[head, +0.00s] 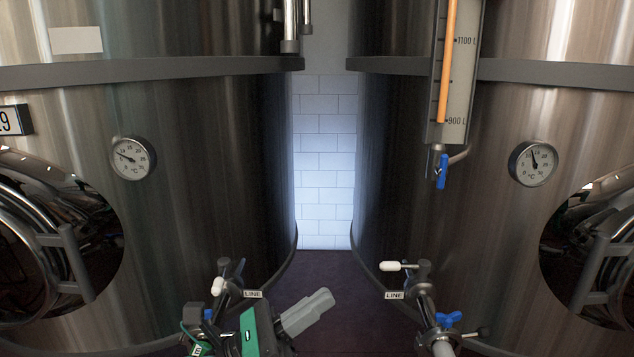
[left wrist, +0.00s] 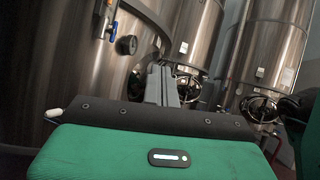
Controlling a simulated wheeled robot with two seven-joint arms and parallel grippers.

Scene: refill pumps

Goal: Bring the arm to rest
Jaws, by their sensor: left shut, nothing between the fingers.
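My left gripper (head: 307,312) shows at the bottom middle of the head view, with grey fingers on a green and black wrist. Its fingers are together and nothing is between them. It points up and to the right, in front of the gap between two steel tanks. In the left wrist view the grey fingers (left wrist: 162,85) stand side by side above the green wrist housing (left wrist: 150,158). My right gripper is in neither view.
A left tank (head: 210,180) and a right tank (head: 440,200) flank a dark floor gap (head: 318,275). A left line valve (head: 228,287) is close beside my left wrist. A right line valve (head: 420,280) with a blue handle (head: 448,319) projects at the lower right.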

